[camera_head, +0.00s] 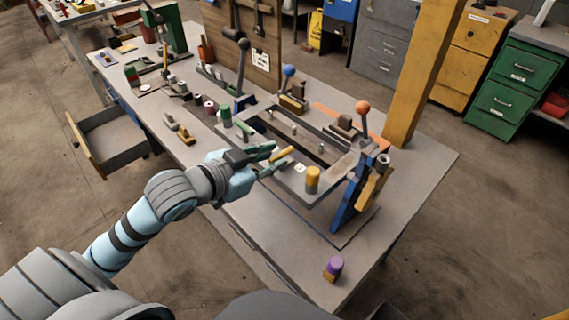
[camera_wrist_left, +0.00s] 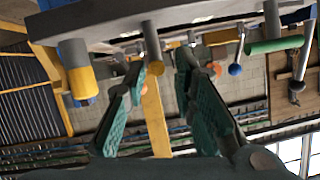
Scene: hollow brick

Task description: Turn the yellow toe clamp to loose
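The yellow toe clamp shows as a short yellow handle (camera_head: 281,157) at the near edge of the grey metal frame. In the left wrist view its yellow end (camera_wrist_left: 157,71) is seen nearly end-on, below a grey post. My left gripper (camera_head: 272,160) has its green-padded fingers on either side of this handle. In the left wrist view the fingers (camera_wrist_left: 160,68) stand apart with gaps beside the handle, so it looks ungripped. A yellow-capped cylinder (camera_head: 312,180) stands to the right; it also shows in the left wrist view (camera_wrist_left: 78,75). My right gripper is not in view.
The grey frame (camera_head: 330,181) sits on the workbench (camera_head: 424,166). A blue lever stand with an orange knob (camera_head: 362,107) is at its right. A green cylinder (camera_head: 225,116) and a blue knob (camera_head: 288,71) lie farther back. A purple-topped piece (camera_head: 334,266) stands near the front corner.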

